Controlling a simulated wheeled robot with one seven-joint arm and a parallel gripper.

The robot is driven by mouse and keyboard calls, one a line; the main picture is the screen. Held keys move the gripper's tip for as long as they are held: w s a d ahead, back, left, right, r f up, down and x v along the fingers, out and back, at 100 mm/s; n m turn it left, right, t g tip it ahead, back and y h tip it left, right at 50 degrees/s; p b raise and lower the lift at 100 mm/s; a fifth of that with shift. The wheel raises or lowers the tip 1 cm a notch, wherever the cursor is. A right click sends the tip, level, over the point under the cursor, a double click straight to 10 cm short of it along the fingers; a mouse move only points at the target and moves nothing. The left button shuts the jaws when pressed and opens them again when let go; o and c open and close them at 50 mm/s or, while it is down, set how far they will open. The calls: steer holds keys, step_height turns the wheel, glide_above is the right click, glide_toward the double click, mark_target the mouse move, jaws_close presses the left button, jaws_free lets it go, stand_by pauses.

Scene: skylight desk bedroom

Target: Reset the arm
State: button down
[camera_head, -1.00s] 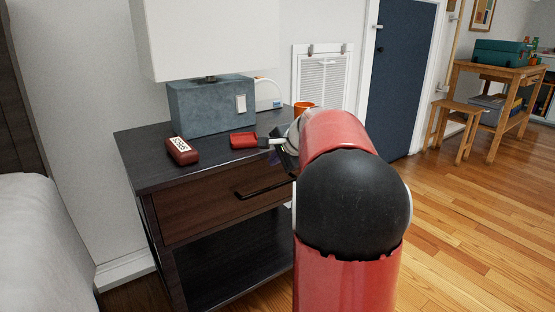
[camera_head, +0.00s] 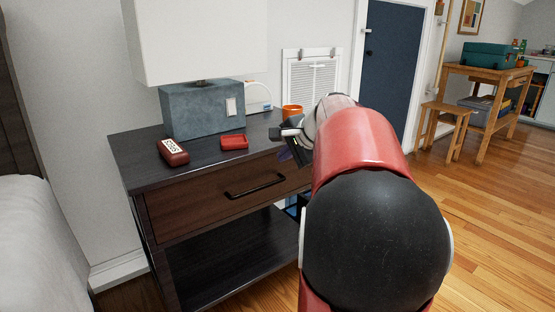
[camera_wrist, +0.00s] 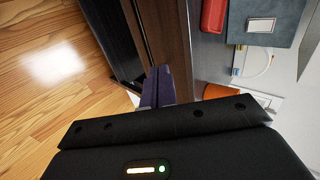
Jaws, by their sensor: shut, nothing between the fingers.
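My gripper (camera_head: 284,153) is at the front right edge of the dark nightstand (camera_head: 205,188), to the right of the small red tray (camera_head: 234,142). My arm partly hides it in the head view. In the wrist view my gripper's fingers (camera_wrist: 158,86) are together with nothing between them, beside the nightstand's brown drawer front (camera_wrist: 166,35). My red arm fills the lower right of the head view.
A dark red clock (camera_head: 172,152), a lamp with a blue-grey base (camera_head: 202,108) and an orange cup (camera_head: 292,112) stand on the nightstand. A bed (camera_head: 40,245) is at the left. Open wood floor (camera_head: 490,220) lies at the right.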

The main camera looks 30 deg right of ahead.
steer(key=shift+v, duration=1)
steer(key=shift+a, duration=0.1)
steer(key=s+a+f+n+g+p, duration=0.2)
steer(key=s+a+n, duration=0.45)
steer(key=a, duration=0.45)
steer(key=s+a+f+n+g+p, duration=0.1)
steer(key=s+a+f+n+p, duration=0.15)
steer(key=s+a+n, duration=0.65)
steer(key=s+a+f+n+p, duration=0.1)
steer(key=s+a+f+n, duration=0.1)
steer(key=s+a+f, duration=0.2)
steer(key=shift+s+a+g, duration=0.4)
steer(key=shift+s+a, duration=0.3)
steer(key=shift+s, duration=0.35)
